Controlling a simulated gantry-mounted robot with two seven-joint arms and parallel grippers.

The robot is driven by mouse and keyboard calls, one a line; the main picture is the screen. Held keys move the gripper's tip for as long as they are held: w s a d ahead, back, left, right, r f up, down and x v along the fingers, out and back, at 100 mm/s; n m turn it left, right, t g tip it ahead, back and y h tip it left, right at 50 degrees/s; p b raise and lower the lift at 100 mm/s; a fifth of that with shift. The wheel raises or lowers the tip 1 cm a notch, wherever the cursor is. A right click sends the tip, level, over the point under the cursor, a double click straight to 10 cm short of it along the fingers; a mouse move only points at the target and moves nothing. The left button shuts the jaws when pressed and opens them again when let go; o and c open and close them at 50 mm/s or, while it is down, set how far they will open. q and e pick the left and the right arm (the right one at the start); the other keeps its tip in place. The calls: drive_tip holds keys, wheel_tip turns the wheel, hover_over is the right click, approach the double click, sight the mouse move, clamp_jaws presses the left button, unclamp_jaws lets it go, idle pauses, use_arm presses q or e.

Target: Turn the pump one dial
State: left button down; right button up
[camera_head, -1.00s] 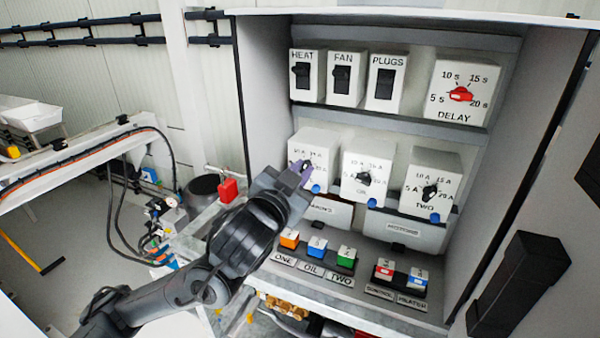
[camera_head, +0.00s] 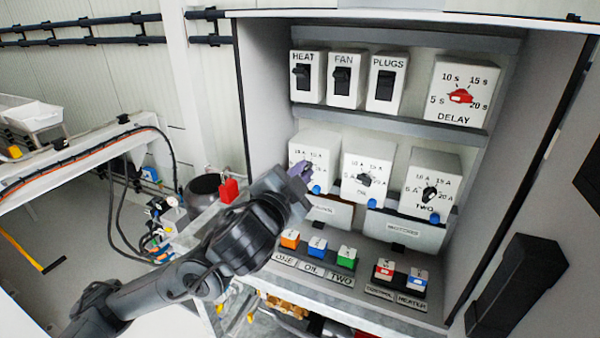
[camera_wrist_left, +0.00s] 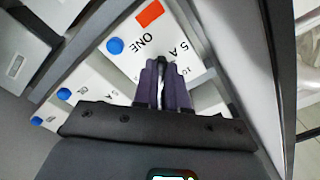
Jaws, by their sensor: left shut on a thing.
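The pump ONE dial box (camera_head: 321,158) is a white box at the left of the middle shelf, with a blue button at its lower right. In the wrist view its face shows the word ONE (camera_wrist_left: 132,44) upside down. My left gripper (camera_head: 301,171) is at the front of this box with its purple fingers (camera_wrist_left: 162,82) shut on the dark dial knob (camera_wrist_left: 162,61). The fingers and gripper body hide most of the knob, so I cannot read its setting. My right gripper is not in view.
The OIL dial box (camera_head: 367,165) and TWO dial box (camera_head: 432,182) stand to the right. Above are the HEAT, FAN and PLUGS switches and the red DELAY dial (camera_head: 460,96). Coloured buttons (camera_head: 317,246) line the panel below. The cabinet's left wall (camera_head: 262,100) is close to my gripper.

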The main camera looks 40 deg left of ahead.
use_arm(q)
drive_tip(key=m, duration=0.5)
drive_tip(key=shift+r, duration=0.1)
drive_tip(key=shift+m, duration=0.3)
idle(0.4)
drive_tip(key=c, duration=1.2)
unclamp_jaws()
